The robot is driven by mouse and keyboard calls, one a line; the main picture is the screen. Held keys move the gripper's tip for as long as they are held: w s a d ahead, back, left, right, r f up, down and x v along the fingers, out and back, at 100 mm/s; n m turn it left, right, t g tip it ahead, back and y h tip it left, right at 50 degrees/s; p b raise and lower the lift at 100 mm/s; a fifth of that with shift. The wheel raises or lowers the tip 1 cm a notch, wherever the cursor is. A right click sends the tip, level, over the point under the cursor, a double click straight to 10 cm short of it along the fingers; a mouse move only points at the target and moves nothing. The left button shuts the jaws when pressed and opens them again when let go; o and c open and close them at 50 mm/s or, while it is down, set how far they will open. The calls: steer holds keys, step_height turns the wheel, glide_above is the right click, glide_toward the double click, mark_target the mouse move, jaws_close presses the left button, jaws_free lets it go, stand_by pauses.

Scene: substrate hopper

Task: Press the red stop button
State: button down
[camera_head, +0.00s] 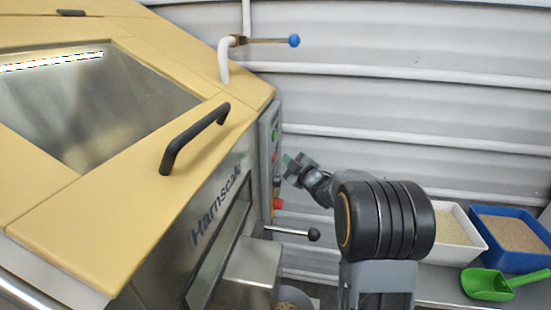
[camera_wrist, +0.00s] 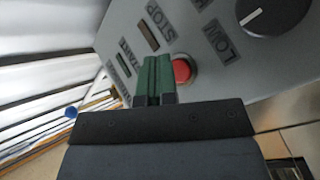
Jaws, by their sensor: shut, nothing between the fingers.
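The red stop button (camera_wrist: 183,72) is a round red cap in a pale collar on the grey control panel (camera_wrist: 215,75). In the wrist view it shows just right of my shut green fingertips (camera_wrist: 156,76), which hide part of its left edge. I cannot tell whether they touch it. In the head view my gripper (camera_head: 291,163) is shut and empty, close to the panel's right side (camera_head: 266,150). A small red spot (camera_head: 275,157) shows beside the fingertips there, and a larger red knob (camera_head: 278,204) lower down.
A black-knobbed lever (camera_head: 313,234) sticks out below my gripper. A blue-tipped handle (camera_head: 293,41) is above. A white tray (camera_head: 470,254), blue tray (camera_head: 515,262) and green scoop (camera_head: 488,285) are at right.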

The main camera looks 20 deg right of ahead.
steer(key=shift+s+d, duration=0.4)
steer(key=shift+d, duration=0.3)
steer(key=shift+s+d, duration=0.4)
steer(key=shift+d, duration=0.35)
steer(key=shift+s+d, duration=0.4)
steer(key=shift+d, duration=0.3)
steer(key=s+d+f+m+g+h, duration=0.2)
steer(key=d+f+m+g+h, duration=0.2)
steer(key=d+f+m+h, duration=0.25)
steer(key=s+a+f+m+g+h+p, duration=0.1)
steer(key=s+a+m+g+h+p, duration=0.15)
steer(key=s+m+g+p, duration=0.4)
steer(key=s+a+r+g+y+p, duration=0.2)
steer(key=s+a+r+p, duration=0.3)
steer(key=s+a+r, duration=0.2)
steer(key=s+a+r+g+y+p, duration=0.2)
steer(key=s+a+r+p, duration=0.2)
steer(key=s+a+r, duration=0.4)
steer(key=s+a, duration=0.3)
steer(key=s, duration=0.2)
steer(key=shift+s+a+p, duration=0.15)
steer(key=shift+p, duration=0.2)
